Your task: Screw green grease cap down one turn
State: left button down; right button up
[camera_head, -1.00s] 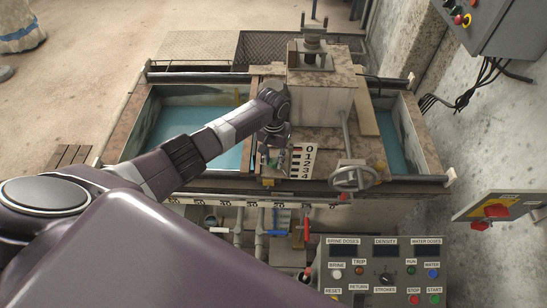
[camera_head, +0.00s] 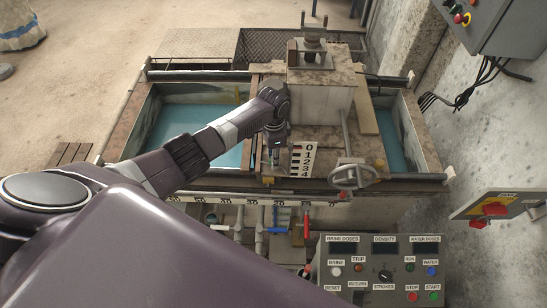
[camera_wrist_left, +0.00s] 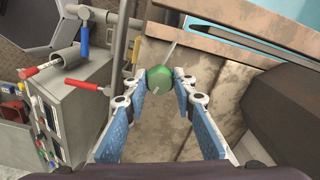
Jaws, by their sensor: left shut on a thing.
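The green grease cap (camera_wrist_left: 159,78) is a round green knob with a pale mark on it. In the left wrist view it sits between the tips of my left gripper (camera_wrist_left: 160,86), whose blue-padded fingers are shut on it from both sides. In the head view my left gripper (camera_head: 273,158) points down at the front edge of the machine's deck, just left of the 0-to-4 scale plate (camera_head: 303,159). The cap is too small and covered to make out clearly there. My right gripper is not in view.
A handwheel (camera_head: 354,177) stands right of the scale plate. Blue-green liquid fills the tank (camera_head: 180,124) on the left. Red and blue valve handles hang below the front edge. A control panel (camera_head: 383,270) stands at the lower right.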

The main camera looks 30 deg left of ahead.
pick_arm(q)
jog(key=m, duration=0.6)
jog(key=shift+b, duration=0.35)
jog(key=m+b, duration=0.1)
jog(key=m, duration=0.5)
jog(key=shift+w+r+m, duration=0.1)
jog(key=shift+m, duration=0.3)
jog(key=c, duration=1.6)
grip_release()
notch_tip(320, 180, up, 12)
